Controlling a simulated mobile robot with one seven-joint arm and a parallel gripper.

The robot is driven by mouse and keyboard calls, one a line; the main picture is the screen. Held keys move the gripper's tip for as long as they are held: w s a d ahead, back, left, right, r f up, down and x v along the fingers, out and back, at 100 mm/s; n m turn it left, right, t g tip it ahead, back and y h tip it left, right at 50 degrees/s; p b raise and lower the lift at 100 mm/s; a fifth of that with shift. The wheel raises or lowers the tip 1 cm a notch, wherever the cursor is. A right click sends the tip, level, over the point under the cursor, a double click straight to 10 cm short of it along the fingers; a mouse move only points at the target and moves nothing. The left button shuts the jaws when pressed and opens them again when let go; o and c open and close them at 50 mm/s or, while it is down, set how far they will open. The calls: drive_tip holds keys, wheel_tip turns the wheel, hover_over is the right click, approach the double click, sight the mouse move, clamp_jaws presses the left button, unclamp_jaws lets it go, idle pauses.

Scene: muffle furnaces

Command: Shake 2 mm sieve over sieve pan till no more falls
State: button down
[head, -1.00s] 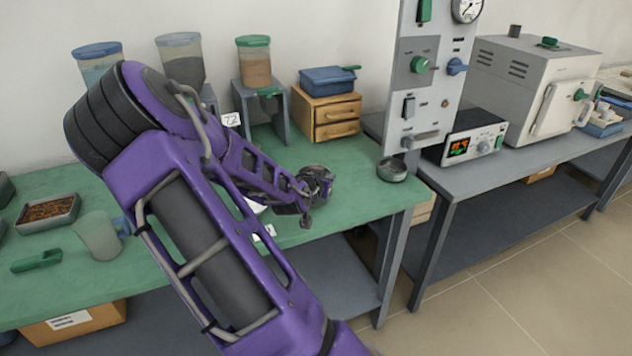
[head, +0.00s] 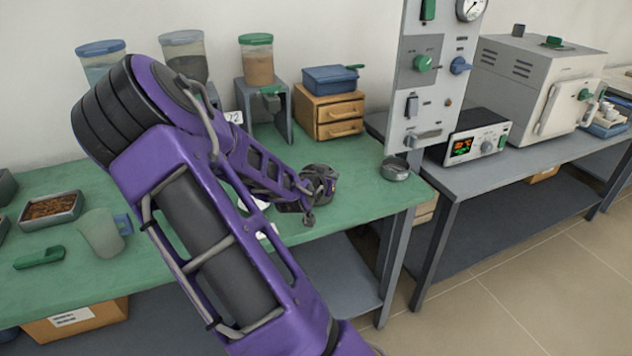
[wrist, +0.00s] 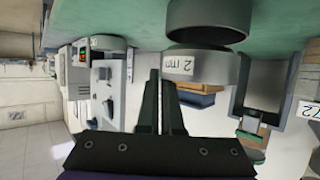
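In the wrist view, which shows the bench upside down, the grey 2 mm sieve (wrist: 218,67) bears a white "2 mm" label. My gripper (wrist: 162,78) has its fingers close together at the sieve's rim and looks shut on its wall. A grey round pan (wrist: 208,18), seemingly the sieve pan, stands against the green bench just beyond the sieve; I cannot tell whether the two touch. In the head view my gripper (head: 308,200) is over the green bench, with a dark round shape around it. The sieve's inside and any falling material are hidden.
A small grey metal dish (head: 395,168) stands at the green bench's right corner, near the control panel (head: 432,75). A wooden drawer box (head: 328,112), a hopper stand (head: 262,108), a brown-filled tray (head: 50,210) and a beaker (head: 101,234) stand on the bench (head: 365,160).

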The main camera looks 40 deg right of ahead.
drive_tip(key=shift+d, duration=0.35)
drive_tip(key=shift+w+a+r+p, duration=0.15)
drive_tip(key=shift+a+p, duration=0.5)
drive_tip(key=shift+a, duration=0.6)
drive_tip(key=shift+d+f+b, duration=0.2)
drive_tip(key=shift+d+b, duration=0.15)
drive_tip(key=shift+d, duration=0.05)
drive_tip(key=shift+d+b, duration=0.45)
drive_tip(key=shift+d, duration=0.5)
drive_tip(key=shift+r, duration=0.1)
drive_tip(key=shift+a, duration=0.15)
